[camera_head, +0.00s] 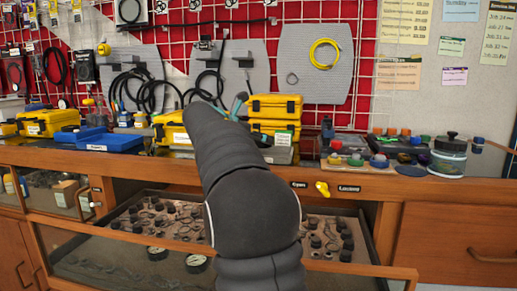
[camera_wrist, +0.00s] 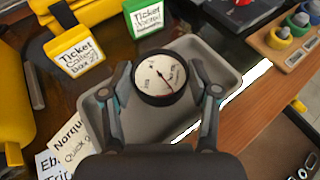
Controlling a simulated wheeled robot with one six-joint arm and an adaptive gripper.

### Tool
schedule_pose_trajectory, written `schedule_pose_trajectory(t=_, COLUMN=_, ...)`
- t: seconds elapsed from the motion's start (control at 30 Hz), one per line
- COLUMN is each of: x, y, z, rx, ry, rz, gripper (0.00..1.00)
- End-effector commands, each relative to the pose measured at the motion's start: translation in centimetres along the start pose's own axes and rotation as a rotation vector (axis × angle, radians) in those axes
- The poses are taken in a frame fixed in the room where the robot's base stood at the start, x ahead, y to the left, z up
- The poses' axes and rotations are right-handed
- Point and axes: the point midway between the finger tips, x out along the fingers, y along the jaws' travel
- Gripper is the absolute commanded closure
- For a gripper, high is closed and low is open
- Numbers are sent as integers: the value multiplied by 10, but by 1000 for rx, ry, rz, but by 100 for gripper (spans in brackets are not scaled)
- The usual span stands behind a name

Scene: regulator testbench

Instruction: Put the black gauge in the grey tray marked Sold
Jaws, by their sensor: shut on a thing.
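The black gauge (camera_wrist: 160,80), round with a white dial, is between the fingers of my gripper (camera_wrist: 162,76) in the wrist view. My gripper is shut on it, one finger on each side. Behind the gauge is the grey tray (camera_wrist: 226,72), with its rim showing on both sides. The gauge is over the tray's inside; I cannot tell how high it is above the floor of the tray. No Sold label is readable. In the head view my dark arm reaches over the bench and hides the gauge.
Yellow cases (camera_head: 275,105) stand at the back of the bench. Ticket cards (camera_wrist: 76,52) and paper labels (camera_wrist: 68,140) surround the tray. An open glass-topped drawer (camera_head: 130,225) below holds small parts and other gauges (camera_head: 157,252). Jars and colored caps (camera_head: 385,150) are on the right.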

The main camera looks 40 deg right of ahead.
Motion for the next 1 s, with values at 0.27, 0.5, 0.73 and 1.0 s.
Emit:
schedule_pose_trajectory(t=0.27, x=10, y=0, z=-26, rx=-1, ry=0, rz=1, gripper=83)
schedule_pose_trajectory(t=0.5, x=11, y=0, z=-27, rx=-1, ry=0, rz=1, gripper=83)
schedule_pose_trajectory(t=0.73, x=11, y=0, z=-29, rx=0, ry=0, rz=1, gripper=14)
schedule_pose_trajectory(t=1.0, x=11, y=0, z=-29, rx=0, ry=1, rz=1, gripper=14)
